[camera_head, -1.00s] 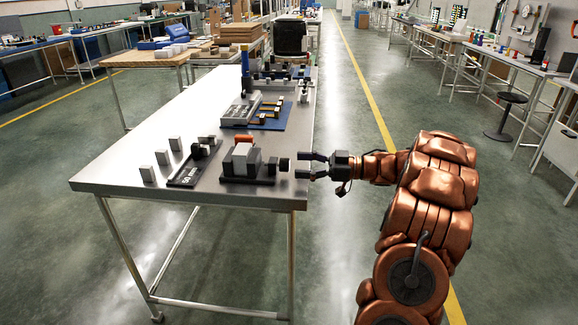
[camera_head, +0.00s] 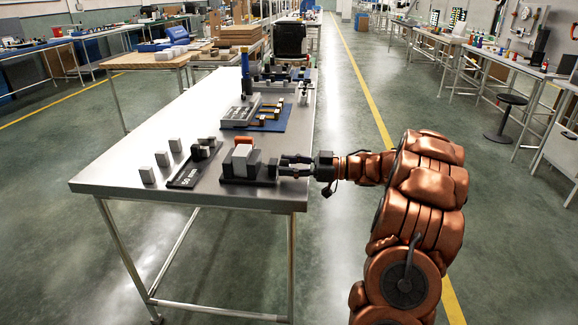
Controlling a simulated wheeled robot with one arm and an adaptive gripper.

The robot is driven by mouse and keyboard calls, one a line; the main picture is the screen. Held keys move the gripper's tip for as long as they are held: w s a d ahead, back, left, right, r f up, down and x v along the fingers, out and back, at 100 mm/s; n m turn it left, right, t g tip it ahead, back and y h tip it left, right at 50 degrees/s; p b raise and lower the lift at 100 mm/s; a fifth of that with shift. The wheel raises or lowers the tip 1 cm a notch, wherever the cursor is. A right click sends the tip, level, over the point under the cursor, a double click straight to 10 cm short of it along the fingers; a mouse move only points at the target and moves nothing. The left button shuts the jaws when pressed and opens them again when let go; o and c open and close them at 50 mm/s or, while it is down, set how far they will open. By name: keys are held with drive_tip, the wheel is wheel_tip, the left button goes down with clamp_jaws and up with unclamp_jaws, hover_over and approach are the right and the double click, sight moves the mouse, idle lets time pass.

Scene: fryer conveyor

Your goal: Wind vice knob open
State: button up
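The vice (camera_head: 241,161) sits near the right front corner of the steel table. It has a dark base and grey blocks, with a small orange part on top. Its knob is on the right side, facing the table edge, and is now largely hidden by my fingers. My gripper (camera_head: 285,166) comes in level from the right, over the table edge. Its two dark fingers lie one above the other in the picture, apart, with their tips at the knob. Whether they touch or clamp the knob is too small to tell.
Left of the vice lie a dark labelled tray (camera_head: 188,172) and several small light blocks (camera_head: 147,175). Behind it is a blue mat (camera_head: 272,121) with a grey fixture and small parts. The table's left middle is bare. Open floor lies right of the table.

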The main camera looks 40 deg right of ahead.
drive_tip(key=c, duration=0.5)
drive_tip(key=shift+c, duration=0.2)
drive_tip(key=shift+f+n+b, duration=0.1)
drive_tip(key=shift+n+b, duration=0.2)
drive_tip(key=shift+b, duration=0.05)
drive_tip(key=shift+f+n+b, duration=0.1)
drive_tip(key=shift+n+b, duration=0.4)
drive_tip(key=shift+b, duration=0.1)
drive_tip(key=n+b, duration=0.4)
drive_tip(key=shift+s+f+b, duration=0.1)
drive_tip(key=shift+f+b, duration=0.1)
drive_tip(key=shift+b, duration=0.1)
drive_tip(key=n+b, duration=0.2)
drive_tip(key=b, duration=0.1)
drive_tip(key=shift+r+n, duration=0.1)
drive_tip(key=shift+n, duration=0.2)
drive_tip(key=shift+a+r+n+b, duration=0.1)
drive_tip(key=shift+r+n+b, duration=0.05)
drive_tip(key=shift+n+b, duration=0.45)
